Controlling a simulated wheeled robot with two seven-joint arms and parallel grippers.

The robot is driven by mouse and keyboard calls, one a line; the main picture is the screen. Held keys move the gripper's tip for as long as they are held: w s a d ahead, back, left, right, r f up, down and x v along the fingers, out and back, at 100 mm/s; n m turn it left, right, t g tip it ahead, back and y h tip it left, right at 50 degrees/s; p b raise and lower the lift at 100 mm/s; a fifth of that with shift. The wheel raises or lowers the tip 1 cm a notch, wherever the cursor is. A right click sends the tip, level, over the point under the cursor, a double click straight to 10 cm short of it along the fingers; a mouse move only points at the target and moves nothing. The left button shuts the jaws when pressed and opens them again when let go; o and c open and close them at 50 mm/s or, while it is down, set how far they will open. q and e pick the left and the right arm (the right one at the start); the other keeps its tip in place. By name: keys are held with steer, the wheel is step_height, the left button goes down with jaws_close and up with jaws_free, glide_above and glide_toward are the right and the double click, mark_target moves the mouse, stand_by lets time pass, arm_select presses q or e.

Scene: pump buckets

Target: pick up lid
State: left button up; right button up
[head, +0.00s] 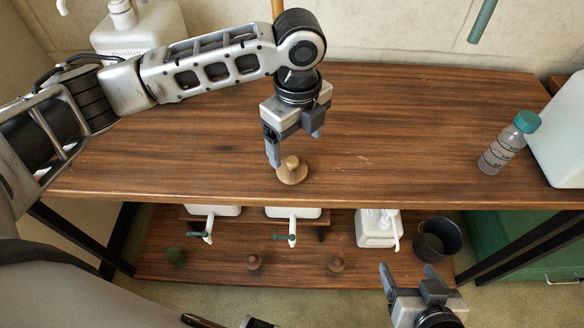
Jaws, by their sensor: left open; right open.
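A small round wooden lid (292,173) with a raised knob lies on the brown wooden table top, near its front edge. My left gripper (295,148) is open and points down just above and behind the lid. One finger shows close to the left side of the knob; the other is further right and higher in the picture. I cannot tell if either touches the lid. My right gripper (407,274) is open and empty at the bottom right, in front of the lower shelf.
A clear bottle with a teal cap (508,143) stands at the right of the table (420,130). On the lower shelf are white pump containers (376,229), a dark bucket (437,239) and small knobbed pieces (335,266). The table's middle right is clear.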

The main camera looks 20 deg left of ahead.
mark_target(292, 160)
arm_select(q)
steer(key=shift+s+a+f, duration=0.15)
steer(key=shift+a+f, duration=0.05)
steer(key=shift+f, duration=1.4)
steer(key=shift+s+a+f, duration=0.1)
steer(key=shift+a+f, duration=0.05)
steer(key=shift+f, duration=1.4)
steer(key=shift+c, duration=0.3)
steer(key=c, duration=1)
